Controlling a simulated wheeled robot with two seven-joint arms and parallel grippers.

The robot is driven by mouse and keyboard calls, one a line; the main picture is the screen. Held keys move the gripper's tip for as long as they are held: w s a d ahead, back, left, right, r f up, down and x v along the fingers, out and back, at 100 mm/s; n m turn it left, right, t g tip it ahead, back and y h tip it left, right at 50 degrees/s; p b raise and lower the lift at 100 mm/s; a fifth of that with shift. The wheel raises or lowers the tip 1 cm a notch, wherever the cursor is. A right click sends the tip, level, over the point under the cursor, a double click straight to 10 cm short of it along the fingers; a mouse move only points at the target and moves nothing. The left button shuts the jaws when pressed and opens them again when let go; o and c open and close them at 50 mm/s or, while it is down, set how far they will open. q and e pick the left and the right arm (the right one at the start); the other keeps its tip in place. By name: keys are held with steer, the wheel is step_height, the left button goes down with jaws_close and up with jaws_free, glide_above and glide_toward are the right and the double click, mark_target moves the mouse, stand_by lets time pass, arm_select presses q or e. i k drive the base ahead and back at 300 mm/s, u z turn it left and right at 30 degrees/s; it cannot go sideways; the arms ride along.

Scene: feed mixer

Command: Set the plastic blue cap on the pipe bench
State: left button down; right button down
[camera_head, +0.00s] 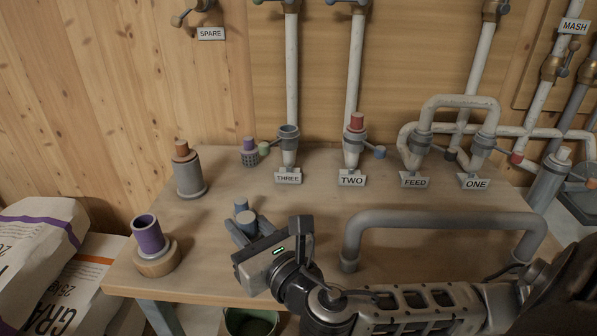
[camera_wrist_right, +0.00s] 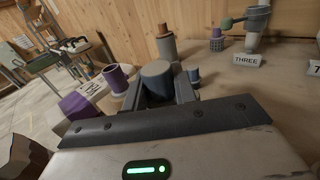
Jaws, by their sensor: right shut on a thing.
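A blue-grey cap (camera_head: 246,218) is between the fingers of my right gripper (camera_head: 243,228), above the front left part of the pipe bench (camera_head: 320,202). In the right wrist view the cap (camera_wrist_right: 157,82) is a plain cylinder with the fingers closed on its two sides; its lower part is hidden. I cannot tell whether its underside touches the bench. My left gripper is not in view.
A purple sleeve on a wooden base (camera_head: 155,265) stands at the bench's left front corner. A grey post with a brown top (camera_head: 189,175) is behind it. A grey bent pipe (camera_head: 440,220) is right of my gripper. Labelled pipes line the back. The bench between is clear.

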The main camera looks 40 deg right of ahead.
mark_target(330, 222)
steer(key=u, duration=1.35)
steer(key=k, duration=1.9)
steer(key=z, duration=1.2)
steer(key=i, duration=1)
